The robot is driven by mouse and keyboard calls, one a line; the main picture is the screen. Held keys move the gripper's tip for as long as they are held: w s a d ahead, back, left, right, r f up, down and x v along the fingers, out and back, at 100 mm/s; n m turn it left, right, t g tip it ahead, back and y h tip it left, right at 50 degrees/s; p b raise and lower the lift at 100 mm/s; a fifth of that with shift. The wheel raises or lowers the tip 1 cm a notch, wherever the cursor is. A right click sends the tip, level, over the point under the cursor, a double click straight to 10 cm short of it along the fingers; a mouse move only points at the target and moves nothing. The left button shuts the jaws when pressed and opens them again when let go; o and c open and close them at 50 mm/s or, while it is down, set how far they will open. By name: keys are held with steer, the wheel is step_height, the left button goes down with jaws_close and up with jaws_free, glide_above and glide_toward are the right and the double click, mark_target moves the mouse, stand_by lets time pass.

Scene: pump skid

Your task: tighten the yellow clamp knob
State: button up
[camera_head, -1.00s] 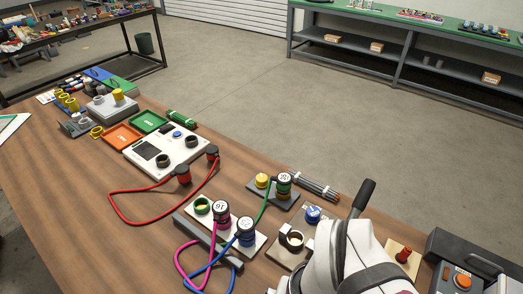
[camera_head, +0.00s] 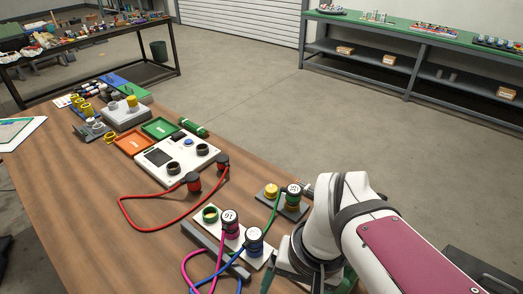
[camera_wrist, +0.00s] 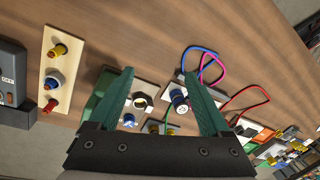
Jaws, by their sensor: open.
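My gripper (camera_wrist: 156,72) is open and empty, with its green fingers spread above the table in the wrist view. In the head view my arm hides most of it. A yellow knob (camera_wrist: 58,50) stands on a pale board at the left of the wrist view, outside the fingers. A blue knob (camera_wrist: 54,79) and a red knob (camera_wrist: 49,106) stand in line with it. A second yellow round part (camera_head: 271,190) sits on a grey block in the head view. I cannot tell from looks alone which one is the clamp knob.
A plate with a dark ring (camera_wrist: 143,100) shows between my fingers. A connector (camera_wrist: 179,100) with looping blue and pink cables is close to the right finger. A grey box (camera_wrist: 12,75) stands beyond the pale board. Bare wood lies above the fingertips.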

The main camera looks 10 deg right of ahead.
steer(key=w+d+n+t, duration=0.2)
steer(key=w+n, duration=0.1)
steer(key=w, duration=1.6)
steer(key=n+t, duration=0.2)
steer(key=n, duration=0.1)
glide_toward(272, 189)
steer(key=shift+h, duration=0.4)
steer(key=x, duration=0.8)
steer(key=shift+w+a+f, duration=0.25)
steer(key=shift+a+f, duration=0.05)
steer(key=shift+a, duration=0.1)
jaws_close()
steer(key=shift+a+m+h, duration=0.1)
steer(key=shift+m+h, duration=0.5)
steer(key=shift+m, duration=1)
jaws_free()
